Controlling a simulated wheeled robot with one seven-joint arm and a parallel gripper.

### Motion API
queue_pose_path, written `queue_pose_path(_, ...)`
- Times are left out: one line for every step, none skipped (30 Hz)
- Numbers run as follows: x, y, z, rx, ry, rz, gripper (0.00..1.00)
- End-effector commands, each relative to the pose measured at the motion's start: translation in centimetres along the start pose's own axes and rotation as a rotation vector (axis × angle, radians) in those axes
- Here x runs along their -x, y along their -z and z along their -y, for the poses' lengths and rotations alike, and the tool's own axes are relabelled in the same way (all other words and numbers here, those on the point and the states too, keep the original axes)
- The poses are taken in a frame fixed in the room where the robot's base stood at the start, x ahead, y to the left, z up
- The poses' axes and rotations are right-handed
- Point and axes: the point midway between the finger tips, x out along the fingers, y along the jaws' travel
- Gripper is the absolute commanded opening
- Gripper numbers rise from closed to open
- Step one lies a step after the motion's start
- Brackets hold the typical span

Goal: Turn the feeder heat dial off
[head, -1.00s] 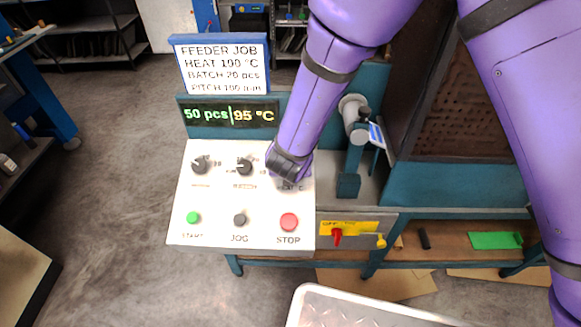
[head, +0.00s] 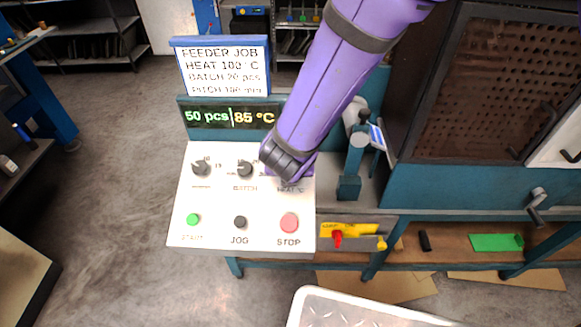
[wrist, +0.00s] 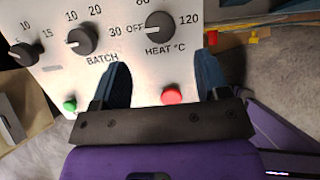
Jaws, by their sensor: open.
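The black heat dial (wrist: 160,26), labelled HEAT °C, shows in the wrist view, with OFF at its left and 120 at its right. I cannot tell any contact. In the head view my arm's end hides the dial on the control panel (head: 215,215); the HEAT °C label shows below. The display (head: 228,116) reads 50 pcs and 85 °C.
The batch dial (head: 245,169) and another dial (head: 201,169) sit left of my gripper. Below are the green START (head: 193,219), black JOG (head: 239,222) and red STOP (head: 289,222) buttons. A job sign (head: 222,66) stands above. A red switch (head: 337,238) is to the right.

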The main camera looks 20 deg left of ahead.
Motion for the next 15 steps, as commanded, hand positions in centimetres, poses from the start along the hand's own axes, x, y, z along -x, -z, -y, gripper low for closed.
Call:
queue_pose_path(0.7,-0.1,0.0,-0.001,-0.001,0.001,0.69)
queue_pose_path(1.0,0.0,0.0,0.0,-0.001,0.001,0.69)
queue_pose_path(1.4,0.0,0.0,-0.001,-0.001,0.001,0.69)
queue_pose_path(1.6,0.0,0.0,0.0,-0.001,0.001,0.69)
queue_pose_path(1.8,0.0,0.0,0.0,-0.001,0.001,0.69)
queue_pose_path(2.0,0.0,-0.1,0.0,-0.001,0.001,0.69)
queue_pose_path(2.1,0.0,0.0,0.0,-0.001,0.001,0.69)
queue_pose_path(2.2,0.0,0.0,0.0,0.0,0.0,0.69)
queue_pose_path(2.3,0.0,0.0,0.0,0.0,0.0,0.69)
queue_pose_path(2.3,0.0,0.0,0.0,0.0,0.0,0.69)
queue_pose_path(2.3,0.0,0.0,0.0,0.0,0.0,0.69)
queue_pose_path(2.3,0.0,0.0,0.0,0.0,0.0,0.69)
queue_pose_path(2.3,0.0,0.0,0.0,0.0,0.0,0.69)
queue_pose_path(2.3,0.0,0.0,0.0,0.0,0.0,0.69)
queue_pose_path(2.3,0.0,0.0,0.0,0.0,0.0,0.69)
